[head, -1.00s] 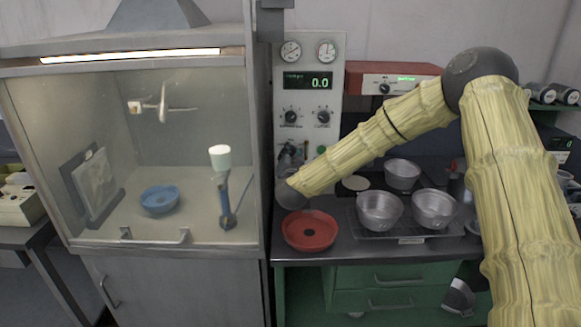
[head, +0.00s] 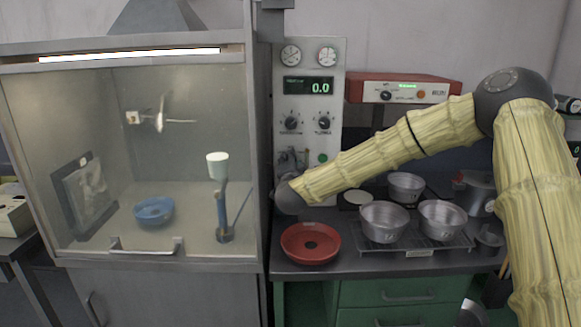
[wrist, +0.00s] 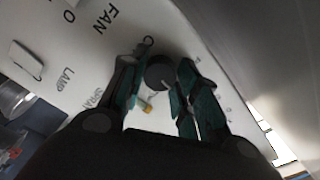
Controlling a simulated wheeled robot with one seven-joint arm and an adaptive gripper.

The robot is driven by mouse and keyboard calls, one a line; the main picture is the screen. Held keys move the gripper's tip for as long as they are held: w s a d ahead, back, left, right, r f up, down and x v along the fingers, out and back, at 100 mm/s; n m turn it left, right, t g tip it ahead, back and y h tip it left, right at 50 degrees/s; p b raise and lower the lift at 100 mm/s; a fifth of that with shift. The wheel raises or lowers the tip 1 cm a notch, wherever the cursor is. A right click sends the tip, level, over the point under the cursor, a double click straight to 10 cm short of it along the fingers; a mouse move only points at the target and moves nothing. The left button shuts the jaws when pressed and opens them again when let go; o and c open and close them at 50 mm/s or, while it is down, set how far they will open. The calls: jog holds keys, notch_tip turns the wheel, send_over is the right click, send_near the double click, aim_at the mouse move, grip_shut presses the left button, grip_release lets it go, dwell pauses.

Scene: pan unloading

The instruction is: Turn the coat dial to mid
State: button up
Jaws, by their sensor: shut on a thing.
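A dark round knob (wrist: 158,72) stands on a pale panel in the wrist view, with FAN, LAMP and partly hidden lettering around it. My gripper (wrist: 160,84) has its two green-padded fingers on either side of this knob, shut on it. The lettering does not show whether this is the coat dial, and its setting cannot be read. In the head view, my gripper (head: 290,158) is small and dark at the lower part of the tall control panel (head: 336,75), partly hidden by my arm. Two black dials (head: 291,123) (head: 324,123) sit higher on that panel, apart from my gripper.
A glass-fronted cabinet (head: 258,200) stands close on the left, with a blue bowl (head: 154,210) inside. A red round pan (head: 310,245) lies on the bench below my wrist. Several metal pans (head: 384,222) stand on a rack to the right, under my arm.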

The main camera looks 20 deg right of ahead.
jog(key=shift+d, duration=0.1)
jog(key=o, duration=1)
jog(key=shift+o, duration=0.2)
jog(key=v, duration=1.2)
